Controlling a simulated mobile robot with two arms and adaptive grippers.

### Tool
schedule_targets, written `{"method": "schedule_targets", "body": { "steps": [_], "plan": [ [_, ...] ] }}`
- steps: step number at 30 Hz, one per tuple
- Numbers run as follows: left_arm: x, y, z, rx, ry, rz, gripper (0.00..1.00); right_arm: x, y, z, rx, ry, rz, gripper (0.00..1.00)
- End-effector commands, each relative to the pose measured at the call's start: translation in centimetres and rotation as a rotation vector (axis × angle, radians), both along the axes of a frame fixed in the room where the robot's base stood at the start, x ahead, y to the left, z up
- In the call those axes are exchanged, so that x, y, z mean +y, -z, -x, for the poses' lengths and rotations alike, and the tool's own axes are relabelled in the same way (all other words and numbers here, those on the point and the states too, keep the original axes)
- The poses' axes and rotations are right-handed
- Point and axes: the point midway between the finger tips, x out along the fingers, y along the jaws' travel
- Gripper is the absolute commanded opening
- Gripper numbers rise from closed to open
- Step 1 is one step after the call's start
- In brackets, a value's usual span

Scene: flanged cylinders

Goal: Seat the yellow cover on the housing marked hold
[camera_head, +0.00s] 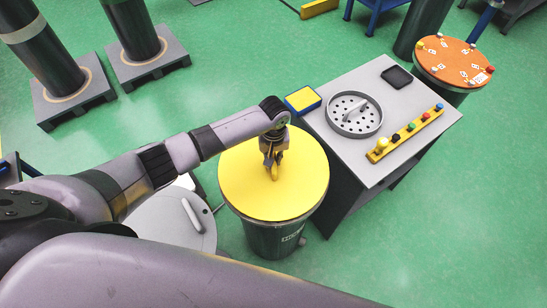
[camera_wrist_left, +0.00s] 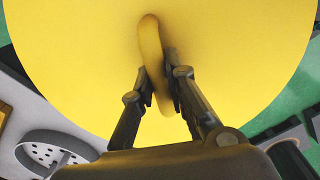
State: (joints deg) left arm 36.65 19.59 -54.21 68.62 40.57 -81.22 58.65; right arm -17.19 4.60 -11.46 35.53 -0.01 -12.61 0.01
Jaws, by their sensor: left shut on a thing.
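The yellow cover (camera_head: 243,183) is a wide round disc with a raised handle. My left gripper (camera_head: 273,168) is shut on that handle from above. In the left wrist view the fingers (camera_wrist_left: 158,92) close on both sides of the yellow handle (camera_wrist_left: 150,50), and the cover (camera_wrist_left: 80,50) fills most of the picture. Below the cover stands a dark green cylindrical housing (camera_head: 268,241) with a pale label (camera_head: 292,235); I cannot read the label surely. The cover hides the housing's top, so I cannot tell whether they touch. My right gripper is not in view.
A grey round lid (camera_head: 160,225) is at left. An orange-topped cylinder (camera_head: 455,52) stands behind.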

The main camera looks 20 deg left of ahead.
Motion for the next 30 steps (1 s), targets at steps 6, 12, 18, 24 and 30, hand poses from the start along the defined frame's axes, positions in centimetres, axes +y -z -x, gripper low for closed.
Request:
{"method": "schedule_targets", "body": {
  "steps": [6,12,18,24,30],
  "plan": [
    [0.0,0.0,0.0,-0.001,0.000,0.001,0.00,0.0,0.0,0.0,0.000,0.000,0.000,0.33],
    [0.0,0.2,0.0,-0.001,0.000,0.001,0.00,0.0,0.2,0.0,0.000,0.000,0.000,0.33],
    [-0.1,0.5,-0.1,-0.002,0.000,0.001,0.00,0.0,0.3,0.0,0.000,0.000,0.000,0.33],
    [-0.1,0.8,-0.1,-0.001,0.000,0.001,0.00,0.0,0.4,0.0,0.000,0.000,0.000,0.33],
    [0.0,1.1,0.0,-0.001,0.000,0.001,0.00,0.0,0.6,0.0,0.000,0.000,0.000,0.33]
  ]
}}
